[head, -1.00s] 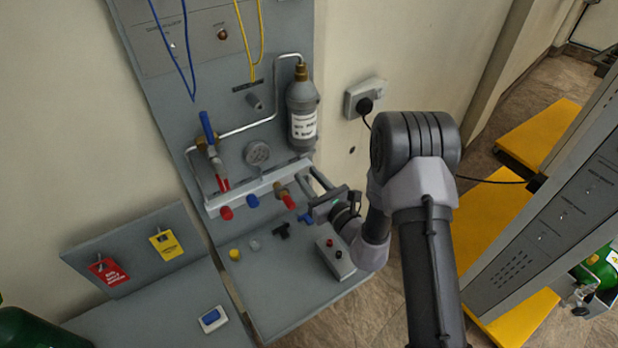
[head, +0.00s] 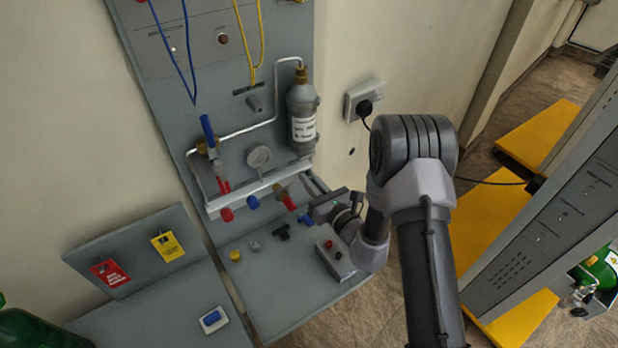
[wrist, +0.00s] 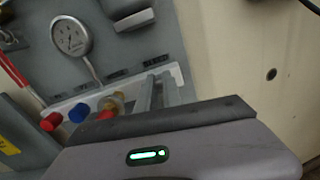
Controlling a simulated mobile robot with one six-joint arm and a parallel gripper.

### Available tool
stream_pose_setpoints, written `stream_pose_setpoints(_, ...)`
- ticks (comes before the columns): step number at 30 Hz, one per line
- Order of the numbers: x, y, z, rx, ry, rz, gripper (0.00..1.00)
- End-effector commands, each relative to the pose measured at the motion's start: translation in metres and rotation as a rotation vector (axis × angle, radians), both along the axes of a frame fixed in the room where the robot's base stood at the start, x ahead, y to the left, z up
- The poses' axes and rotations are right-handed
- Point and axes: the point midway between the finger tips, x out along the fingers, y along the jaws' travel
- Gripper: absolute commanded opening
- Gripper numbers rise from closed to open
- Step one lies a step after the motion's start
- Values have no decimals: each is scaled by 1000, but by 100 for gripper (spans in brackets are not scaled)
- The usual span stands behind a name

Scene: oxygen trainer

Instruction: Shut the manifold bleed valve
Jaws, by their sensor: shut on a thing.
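The white manifold bar (head: 236,201) runs along the panel's foot.
A pressure gauge (head: 259,158) and grey cylinder (head: 303,118) are above the manifold. Red (head: 227,214) and blue (head: 253,202) caps are left of the valve. Loose fittings (head: 281,231) and a grey switch box (head: 335,259) lie on the shelf below.

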Motion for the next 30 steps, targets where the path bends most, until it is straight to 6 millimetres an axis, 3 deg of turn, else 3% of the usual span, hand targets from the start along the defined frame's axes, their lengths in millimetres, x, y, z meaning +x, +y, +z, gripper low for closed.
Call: stream_pose_setpoints(30, 4, -7, -4, 776, 527, -1, 0)
